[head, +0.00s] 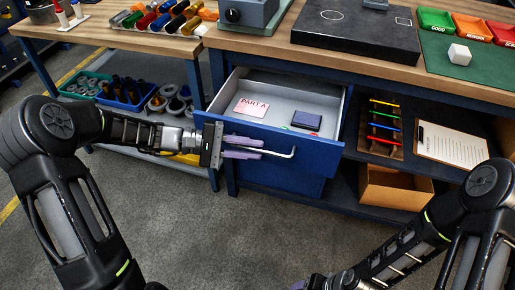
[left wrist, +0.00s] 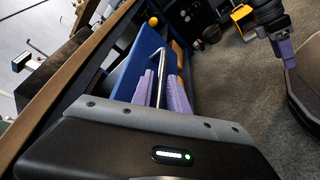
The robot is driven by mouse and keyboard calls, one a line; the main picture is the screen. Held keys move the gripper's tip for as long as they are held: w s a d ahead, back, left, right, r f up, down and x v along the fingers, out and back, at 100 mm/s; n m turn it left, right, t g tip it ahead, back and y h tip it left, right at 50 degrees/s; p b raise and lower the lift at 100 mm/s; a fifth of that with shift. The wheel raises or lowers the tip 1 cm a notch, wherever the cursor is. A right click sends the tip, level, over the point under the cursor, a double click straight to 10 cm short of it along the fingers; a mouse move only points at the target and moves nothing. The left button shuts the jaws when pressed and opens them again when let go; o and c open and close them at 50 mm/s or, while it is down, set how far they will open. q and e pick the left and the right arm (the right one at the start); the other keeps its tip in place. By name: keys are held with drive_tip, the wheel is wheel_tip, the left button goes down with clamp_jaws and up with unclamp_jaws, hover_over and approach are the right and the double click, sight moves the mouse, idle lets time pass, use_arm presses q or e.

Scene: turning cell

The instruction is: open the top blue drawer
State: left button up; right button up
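The top blue drawer (head: 275,142) stands pulled out from under the bench, its grey inside showing. A pink card marked PART A (head: 251,107) and a dark blue box (head: 306,120) lie in it. Its bar handle (head: 285,154) runs along the front; it also shows in the left wrist view (left wrist: 163,65). My left gripper (head: 260,148) is at the handle, its purple fingers (left wrist: 163,90) on either side of the bar with little gap, seemingly shut on it. My right gripper (left wrist: 287,52) is low and away from the drawer; its finger opening is unclear.
Another blue drawer front (head: 280,178) is below. An open shelf at right holds a clipboard (head: 450,145) and a cardboard box (head: 395,188). A side table (head: 100,34) stands at left with bins beneath. The grey floor in front is clear.

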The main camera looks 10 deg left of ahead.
use_arm(q)
drive_tip(key=v, duration=0.6)
idle(0.4)
